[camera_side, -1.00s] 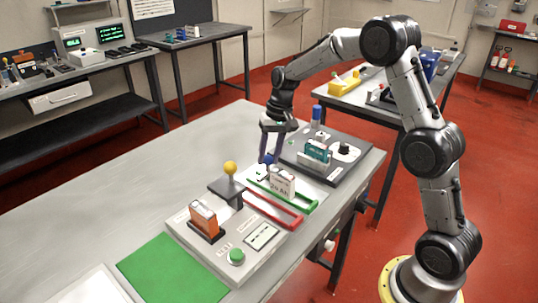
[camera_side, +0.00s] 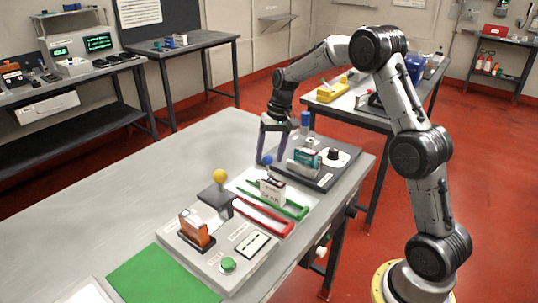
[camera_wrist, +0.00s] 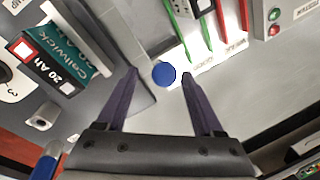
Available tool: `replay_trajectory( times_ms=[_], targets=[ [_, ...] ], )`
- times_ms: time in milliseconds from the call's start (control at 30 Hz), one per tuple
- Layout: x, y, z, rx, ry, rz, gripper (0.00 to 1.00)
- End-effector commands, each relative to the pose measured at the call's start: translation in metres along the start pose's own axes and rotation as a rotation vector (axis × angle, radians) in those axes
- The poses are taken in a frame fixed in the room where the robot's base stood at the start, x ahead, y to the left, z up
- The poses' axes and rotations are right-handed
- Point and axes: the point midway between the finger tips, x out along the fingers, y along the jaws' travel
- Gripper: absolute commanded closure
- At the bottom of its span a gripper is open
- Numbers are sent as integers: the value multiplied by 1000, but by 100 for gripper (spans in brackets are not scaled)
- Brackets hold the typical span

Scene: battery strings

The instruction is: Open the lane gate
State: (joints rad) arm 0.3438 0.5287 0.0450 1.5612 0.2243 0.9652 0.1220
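The lane gate's likely handle is a blue ball knob (camera_side: 267,160) at the far end of the lanes. It also shows in the wrist view (camera_wrist: 164,74), on a white strip. My gripper (camera_side: 272,156) is above and around this knob. In the wrist view its fingers (camera_wrist: 160,76) are apart, with the knob centred between the tips and a gap on each side. The green lane (camera_side: 292,210) and red lane (camera_side: 262,216) run side by side. A white battery pack (camera_side: 272,192) stands upright at the green lane. The gate bar itself is not clearly visible.
A teal battery (camera_side: 306,157) stands in a holder on a dark unit with a black dial (camera_side: 332,154), close beside my gripper. A yellow ball knob (camera_side: 220,176), orange battery (camera_side: 195,229) and green button (camera_side: 228,264) are nearer the camera.

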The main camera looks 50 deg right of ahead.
Motion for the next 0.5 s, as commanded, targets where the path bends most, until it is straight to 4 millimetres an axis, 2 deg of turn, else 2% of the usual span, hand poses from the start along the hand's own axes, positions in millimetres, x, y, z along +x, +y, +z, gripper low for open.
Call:
replay_trajectory(
  times_ms=[267, 367, 500],
  targets=[
    [-2, -1, 1, 0, -3, -2, 31],
    [-12, -2, 1, 0, -1, -2, 31],
    [-36, -1, 0, 0, 0, -2, 31]
  ],
)
